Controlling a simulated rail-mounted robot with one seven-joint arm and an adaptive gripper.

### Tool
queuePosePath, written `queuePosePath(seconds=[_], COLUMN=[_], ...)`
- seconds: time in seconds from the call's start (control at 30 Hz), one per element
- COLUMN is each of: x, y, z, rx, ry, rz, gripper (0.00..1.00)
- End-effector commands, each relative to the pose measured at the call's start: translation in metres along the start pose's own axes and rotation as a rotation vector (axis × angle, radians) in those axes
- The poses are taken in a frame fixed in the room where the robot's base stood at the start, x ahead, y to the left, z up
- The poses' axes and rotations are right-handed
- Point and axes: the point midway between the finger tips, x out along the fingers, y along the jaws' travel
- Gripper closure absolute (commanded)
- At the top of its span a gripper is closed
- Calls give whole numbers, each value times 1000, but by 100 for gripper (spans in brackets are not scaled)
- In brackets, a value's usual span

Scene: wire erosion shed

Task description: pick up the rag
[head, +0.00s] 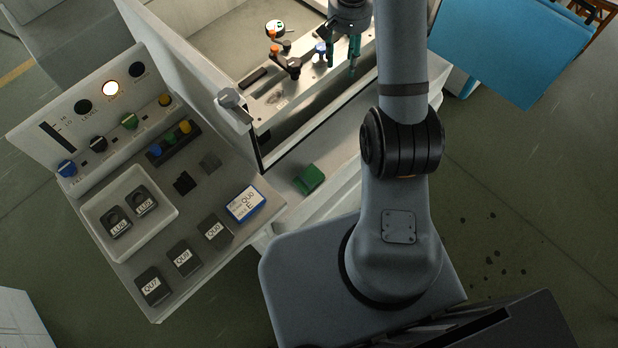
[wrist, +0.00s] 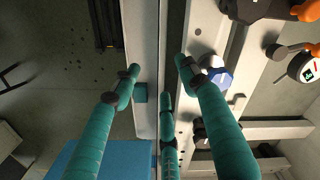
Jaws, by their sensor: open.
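A small green folded piece (head: 309,179), which looks like the rag, lies on the pale ledge in front of the machine's tank in the head view. My gripper (head: 342,67) is at the top of that view, above the tank's front edge, well up and to the right of the green piece and apart from it. In the wrist view my gripper (wrist: 158,68) shows teal fingers spread apart with nothing between them. A small teal block (wrist: 141,93) shows beside the left fingertip there; I cannot tell whether it is the same green piece.
A control panel (head: 150,285) left of the ledge carries a white tray (head: 171,240), dark labelled blocks and a blue-edged card (head: 246,203). The tank holds clamps and a blue-capped part (head: 320,48). A blue cabinet (head: 510,45) stands at the right. The tank wall rises beside the ledge.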

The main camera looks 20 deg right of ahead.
Motion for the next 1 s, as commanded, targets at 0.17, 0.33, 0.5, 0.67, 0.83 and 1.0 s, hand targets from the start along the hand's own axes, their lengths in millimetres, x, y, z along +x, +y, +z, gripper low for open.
queuePosePath(seconds=[0.17,0.33,0.5,0.67,0.83,1.0], x=[0,0,0,0,0,0], y=[0,0,0,0,0,0], z=[0,0,0,0,0,0], rx=[0,0,0,0,0,0], ry=[0,0,0,0,0,0], rz=[0,0,0,0,0,0], gripper=[44,34,24,15,11,11])
